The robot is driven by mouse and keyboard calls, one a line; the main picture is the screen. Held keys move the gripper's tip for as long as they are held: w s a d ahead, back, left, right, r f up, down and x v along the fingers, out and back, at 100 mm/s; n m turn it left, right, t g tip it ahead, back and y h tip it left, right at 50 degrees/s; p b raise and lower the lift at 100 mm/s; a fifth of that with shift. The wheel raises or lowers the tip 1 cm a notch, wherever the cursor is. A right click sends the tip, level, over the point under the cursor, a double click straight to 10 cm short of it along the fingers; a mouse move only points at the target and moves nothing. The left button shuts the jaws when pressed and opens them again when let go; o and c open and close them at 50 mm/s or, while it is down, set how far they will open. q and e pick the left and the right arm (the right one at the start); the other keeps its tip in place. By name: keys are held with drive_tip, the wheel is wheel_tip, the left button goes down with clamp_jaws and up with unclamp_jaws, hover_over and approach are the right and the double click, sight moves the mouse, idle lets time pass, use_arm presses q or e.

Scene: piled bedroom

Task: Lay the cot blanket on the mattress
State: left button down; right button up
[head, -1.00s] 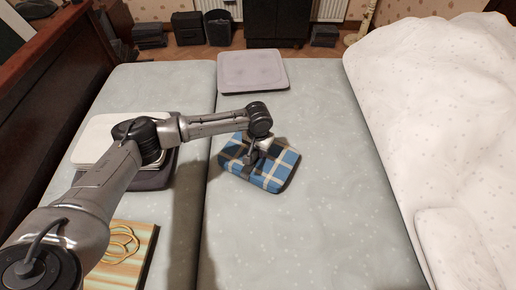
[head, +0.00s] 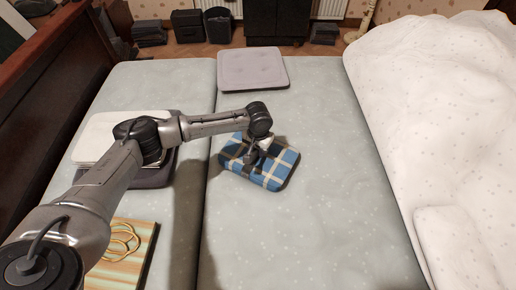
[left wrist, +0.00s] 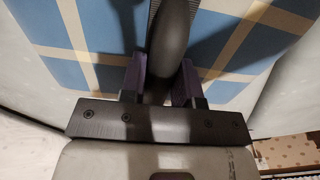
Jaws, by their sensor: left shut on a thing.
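The cot blanket (head: 275,176) is a folded blue, dark and cream plaid bundle near the middle of the head view, at or just above the pale grey mattress (head: 310,225). I cannot tell whether it rests there with its full weight. My left gripper (head: 257,157) comes down onto its upper left part and is shut on it. In the left wrist view, the plaid cloth (left wrist: 225,52) fills the upper part, and a dark, rounded piece sits between the fingers (left wrist: 165,75). My right gripper is not in view.
A mauve cushion (head: 253,70) lies at the mattress's far end. At left, a white and dark stack (head: 92,140) and a striped board (head: 135,262) with a yellow coil lie under my left arm. White dotted bedding (head: 440,110) covers the right. The mattress front is bare.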

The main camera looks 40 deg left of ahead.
use_arm(q)
drive_tip(key=shift+f, duration=0.25)
idle(0.4)
drive_tip(key=c, duration=0.8)
unclamp_jaws()
drive_tip(key=shift+r+p, duration=0.1)
drive_tip(key=shift+p, duration=0.2)
drive_tip(key=shift+r+p, duration=0.5)
drive_tip(key=shift+p, duration=0.25)
wheel_tip(320, 180, up, 2)
drive_tip(key=p, duration=0.3)
drive_tip(key=shift+r, duration=0.1)
drive_tip(key=shift+r+p, duration=1.3)
drive_tip(key=shift+p, duration=0.95)
